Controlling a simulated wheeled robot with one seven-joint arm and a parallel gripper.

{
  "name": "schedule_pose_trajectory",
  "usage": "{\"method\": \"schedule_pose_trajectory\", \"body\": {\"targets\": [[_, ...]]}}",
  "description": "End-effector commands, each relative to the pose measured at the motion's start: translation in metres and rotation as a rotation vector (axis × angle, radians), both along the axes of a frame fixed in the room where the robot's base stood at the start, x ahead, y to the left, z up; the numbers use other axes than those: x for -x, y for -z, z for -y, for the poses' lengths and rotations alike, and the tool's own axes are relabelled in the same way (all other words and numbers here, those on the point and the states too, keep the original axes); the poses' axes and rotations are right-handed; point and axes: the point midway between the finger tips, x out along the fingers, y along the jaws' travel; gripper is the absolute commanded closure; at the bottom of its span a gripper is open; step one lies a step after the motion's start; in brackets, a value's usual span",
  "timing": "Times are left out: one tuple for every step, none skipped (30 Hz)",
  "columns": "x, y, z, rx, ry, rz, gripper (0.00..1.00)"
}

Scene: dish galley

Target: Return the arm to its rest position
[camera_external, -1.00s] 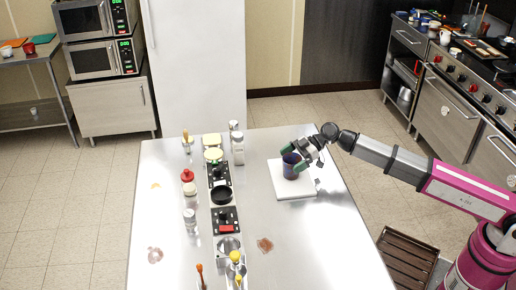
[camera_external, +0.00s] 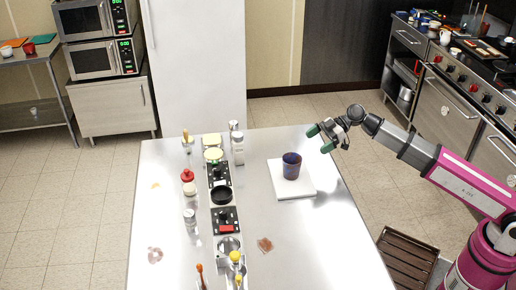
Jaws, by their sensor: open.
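My gripper (camera_external: 320,139) is open and empty, with green fingertips. It hangs in the air above the far right edge of the steel table. My pink and grey arm (camera_external: 440,168) reaches in from the right. A dark blue cup (camera_external: 291,166) stands upright on a white board (camera_external: 296,193) on the table. The gripper is up and to the right of the cup, apart from it.
The steel table (camera_external: 310,250) bears a row of condiment bottles, a black bowl (camera_external: 222,195) and small containers left of the board. A red-capped jar (camera_external: 188,182) stands there. A stove (camera_external: 470,100) is at the right. A brown slatted crate (camera_external: 407,258) lies on the floor.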

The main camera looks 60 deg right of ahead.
Motion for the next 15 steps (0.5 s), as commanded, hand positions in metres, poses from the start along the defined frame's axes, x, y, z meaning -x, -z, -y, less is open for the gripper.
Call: {"method": "schedule_pose_trajectory", "body": {"targets": [[0.000, 0.000, 0.000, 0.000, 0.000, 0.000, 0.00], [0.000, 0.000, 0.001, 0.000, 0.000, 0.000, 0.00], [0.000, 0.000, 0.001, 0.000, 0.000, 0.000, 0.00], [0.000, 0.000, 0.001, 0.000, 0.000, 0.000, 0.00], [0.000, 0.000, 0.000, 0.000, 0.000, 0.000, 0.00], [0.000, 0.000, 0.000, 0.000, 0.000, 0.000, 0.00], [0.000, 0.000, 0.000, 0.000, 0.000, 0.000, 0.00], [0.000, 0.000, 0.001, 0.000, 0.000, 0.000, 0.00], [0.001, 0.002, 0.002, 0.001, 0.001, -0.001, 0.00], [0.002, 0.004, 0.005, 0.004, 0.004, -0.004, 0.00], [0.004, 0.008, 0.008, 0.008, 0.008, -0.007, 0.00], [0.007, 0.015, 0.016, 0.014, 0.014, -0.013, 0.00], [0.010, 0.022, 0.023, 0.021, 0.021, -0.019, 0.00], [0.014, 0.030, 0.031, 0.030, 0.028, -0.026, 0.00], [0.020, 0.042, 0.044, 0.044, 0.038, -0.036, 0.00]]}}
